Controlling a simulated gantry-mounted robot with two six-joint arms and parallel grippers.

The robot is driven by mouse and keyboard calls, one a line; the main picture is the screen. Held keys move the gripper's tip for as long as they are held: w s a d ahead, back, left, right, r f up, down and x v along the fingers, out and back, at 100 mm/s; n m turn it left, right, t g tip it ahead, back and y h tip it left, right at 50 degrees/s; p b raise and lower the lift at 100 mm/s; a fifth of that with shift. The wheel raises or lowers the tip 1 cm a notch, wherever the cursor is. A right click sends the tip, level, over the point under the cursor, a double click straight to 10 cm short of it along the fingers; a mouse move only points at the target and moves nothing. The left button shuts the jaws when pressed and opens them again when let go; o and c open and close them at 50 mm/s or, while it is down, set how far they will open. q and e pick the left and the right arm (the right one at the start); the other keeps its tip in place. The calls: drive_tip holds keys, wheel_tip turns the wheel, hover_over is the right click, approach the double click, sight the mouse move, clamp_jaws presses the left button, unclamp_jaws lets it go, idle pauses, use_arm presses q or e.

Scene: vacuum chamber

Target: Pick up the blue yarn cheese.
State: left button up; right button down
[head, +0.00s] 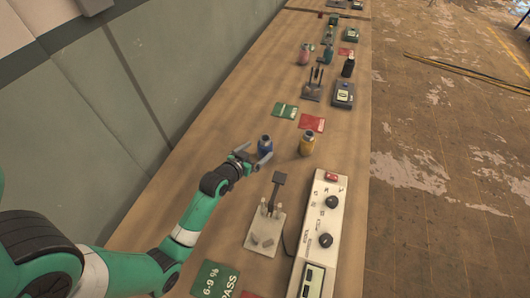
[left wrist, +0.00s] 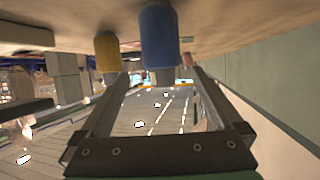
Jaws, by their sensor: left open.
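The blue yarn cheese (head: 265,144) stands upright on the wooden bench in the head view. In the left wrist view, which appears upside down, the blue yarn cheese (left wrist: 159,36) lies straight ahead of the fingers. My left gripper (head: 256,154) is open at the blue cheese, with its fingers on either side in the picture. In the wrist view, the left gripper's fingertips (left wrist: 157,75) are apart with nothing gripped; whether they touch the cheese is unclear. A yellow yarn cheese (head: 306,145) stands to its right and also shows in the wrist view (left wrist: 108,52). My right gripper is not in view.
A stand with a dark post (head: 265,226) and a long white control box (head: 320,230) sit nearer. Green (head: 286,111) and red (head: 311,122) cards lie beyond the cheeses. A grey wall (head: 130,90) borders the bench on the left.

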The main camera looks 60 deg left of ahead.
sight(263, 146)
use_arm(q)
drive_tip(key=b+x, duration=0.1)
drive_tip(key=x, duration=0.3)
drive_tip(key=shift+w+a+f, duration=0.1)
drive_tip(key=shift+w+a, duration=0.1)
drive_tip(key=shift+w, duration=0.15)
drive_tip(key=b+x, duration=0.3)
drive_tip(key=x, duration=0.2)
drive_tip(key=shift+a, duration=0.2)
drive_tip(key=shift+c, duration=0.2)
drive_tip(key=c, duration=1.3)
wheel_tip(263, 146, up, 10)
drive_tip(key=p, duration=0.4)
drive_tip(key=shift+c, duration=0.2)
